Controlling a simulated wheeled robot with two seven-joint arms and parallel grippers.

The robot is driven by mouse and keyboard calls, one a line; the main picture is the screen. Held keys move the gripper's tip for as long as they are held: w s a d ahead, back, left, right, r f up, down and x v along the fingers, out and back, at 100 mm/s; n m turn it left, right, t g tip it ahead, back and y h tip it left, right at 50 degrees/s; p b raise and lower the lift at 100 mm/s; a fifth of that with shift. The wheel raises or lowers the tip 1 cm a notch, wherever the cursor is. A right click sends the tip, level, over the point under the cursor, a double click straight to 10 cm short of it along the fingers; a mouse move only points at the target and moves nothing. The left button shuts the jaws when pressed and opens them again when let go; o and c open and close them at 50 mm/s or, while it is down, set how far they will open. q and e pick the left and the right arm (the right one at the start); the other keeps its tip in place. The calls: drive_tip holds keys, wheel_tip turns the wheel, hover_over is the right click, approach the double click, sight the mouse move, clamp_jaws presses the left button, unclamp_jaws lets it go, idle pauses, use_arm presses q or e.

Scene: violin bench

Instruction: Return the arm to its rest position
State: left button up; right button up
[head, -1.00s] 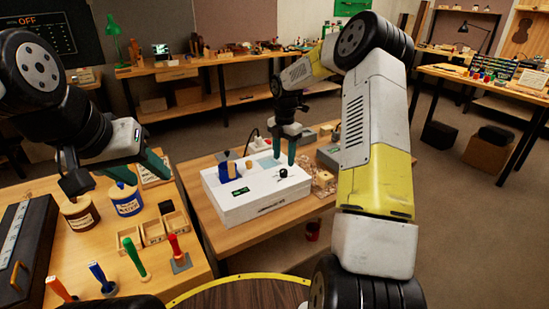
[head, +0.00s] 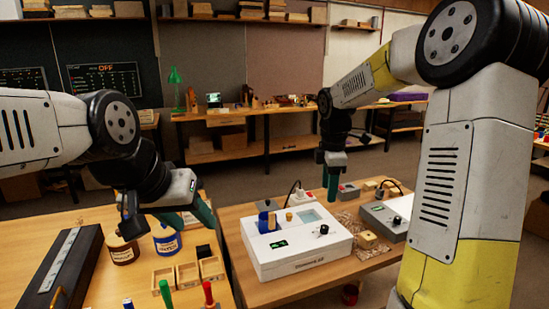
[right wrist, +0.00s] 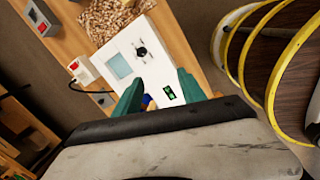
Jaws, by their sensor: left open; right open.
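My right gripper (head: 332,188) hangs down at the back right of the white box (head: 290,262) in the head view. Its green fingers point downward, apart, with nothing seen between them. In the right wrist view the open fingers (right wrist: 158,92) frame the white box (right wrist: 165,55), with a small blue thing partly hidden beyond them. My left gripper (head: 190,212) is open above the left bench, near the blue jar (head: 167,242) and brown jar (head: 123,250), and appears empty. My right arm's white and yellow links fill the right side.
The white box carries a blue item (head: 266,220), a display and a black knob. A grey box (head: 385,217) stands to its right. Wooden trays (head: 188,274) and coloured-handled tools (head: 208,294) are on the left bench. A long dark case (head: 62,265) lies at left.

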drive_tip(key=s+a+r+m+t+y, duration=0.1)
drive_tip(key=s+r+m+t, duration=0.1)
drive_tip(key=s+m, duration=0.6)
drive_tip(key=s+a+r+m+t+y, duration=0.1)
drive_tip(key=s+r+m, duration=0.3)
drive_tip(key=s+m, duration=0.5)
drive_tip(key=s+t, duration=0.1)
drive_tip(key=s, duration=0.6)
drive_tip(key=shift+s+a+r+m+y, duration=0.25)
drive_tip(key=shift+s+m+y, duration=0.05)
drive_tip(key=shift+s, duration=0.1)
